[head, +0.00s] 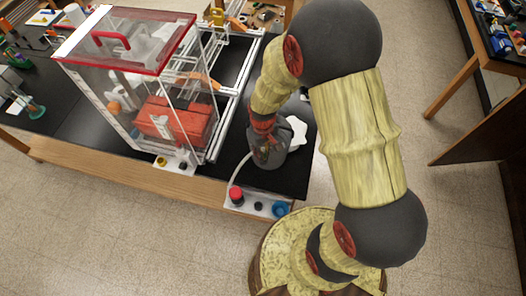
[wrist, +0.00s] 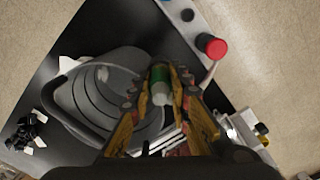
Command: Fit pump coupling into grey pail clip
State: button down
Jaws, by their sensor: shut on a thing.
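The pump coupling (wrist: 161,75), green with a pale end, sits between the fingers of my gripper (wrist: 162,88) in the wrist view. The gripper is shut on it. The coupling is at the right rim of the grey pail (wrist: 75,105), whose ringed inside shows to the left. I cannot tell whether the coupling touches the pail or its clip; the clip is not clearly visible behind the fingers. In the head view my gripper (head: 266,137) is over the grey pail (head: 272,160) near the black bench's front corner, and the coupling is hidden.
A clear red-trimmed enclosure (head: 185,100) stands left, with an extrusion frame behind.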

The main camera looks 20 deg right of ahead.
jog(key=shift+f, duration=0.15)
jog(key=c, duration=1.7)
grip_release()
jog(key=shift+o, duration=0.2)
notch_tip(320, 180, up, 23)
jog(key=s+m+t+b, duration=0.1)
jog(key=s+t+b, duration=0.1)
jog(key=s, duration=0.1)
jog(key=s+r+m+t, duration=0.2)
jog(key=s+r+t, duration=0.1)
jog(key=s+r, duration=0.8)
jog(key=shift+t, duration=0.3)
jog(key=shift+r, duration=0.1)
